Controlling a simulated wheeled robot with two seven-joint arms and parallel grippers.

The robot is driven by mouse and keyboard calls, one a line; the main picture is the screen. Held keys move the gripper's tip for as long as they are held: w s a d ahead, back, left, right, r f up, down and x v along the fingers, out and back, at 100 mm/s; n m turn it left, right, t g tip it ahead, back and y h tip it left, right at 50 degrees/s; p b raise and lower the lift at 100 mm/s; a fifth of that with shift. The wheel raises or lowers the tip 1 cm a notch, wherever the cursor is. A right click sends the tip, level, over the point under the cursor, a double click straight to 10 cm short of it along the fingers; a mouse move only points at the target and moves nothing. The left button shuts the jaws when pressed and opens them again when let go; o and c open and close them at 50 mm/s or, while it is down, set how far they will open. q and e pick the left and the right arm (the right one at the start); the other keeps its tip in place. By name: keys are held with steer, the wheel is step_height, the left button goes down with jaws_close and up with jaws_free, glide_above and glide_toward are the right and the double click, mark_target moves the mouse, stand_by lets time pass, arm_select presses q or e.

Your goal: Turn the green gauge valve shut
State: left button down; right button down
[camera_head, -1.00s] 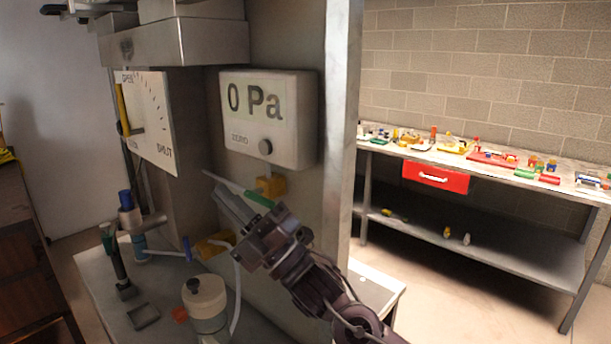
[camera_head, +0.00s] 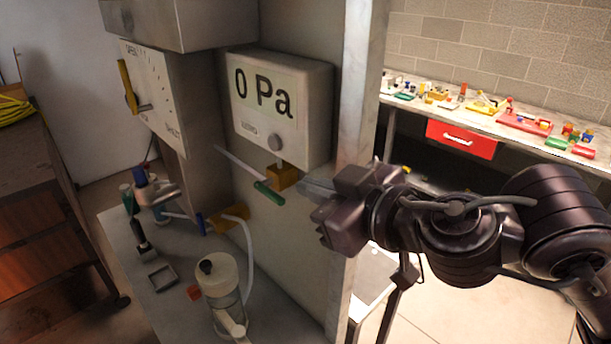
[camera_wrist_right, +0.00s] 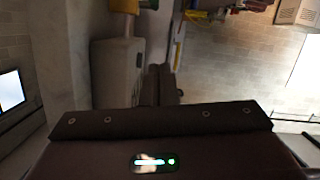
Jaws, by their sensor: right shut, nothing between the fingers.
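The green valve handle (camera_head: 269,193) sits below the gauge box (camera_head: 280,106), which reads "0 Pa". The handle slants down to the right, beside a yellow-brown fitting (camera_head: 283,177) under the box. My right gripper (camera_head: 308,189) is shut and empty. I cannot make out the green handle in the right wrist view. My left gripper is not in view.
A metal post (camera_head: 362,110) stands close behind my right gripper. A dial panel (camera_head: 152,95) is at left. A workbench with a red drawer (camera_head: 461,139) stands at the back right.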

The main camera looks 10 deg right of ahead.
steer(key=p, duration=0.1)
glide_above(280, 203)
step_height(280, 203, down, 2)
step_height(280, 203, down, 4)
steer(key=shift+s+d+f+b, duration=0.1)
steer(key=shift+d+b, duration=0.05)
steer(key=shift+b, duration=0.25)
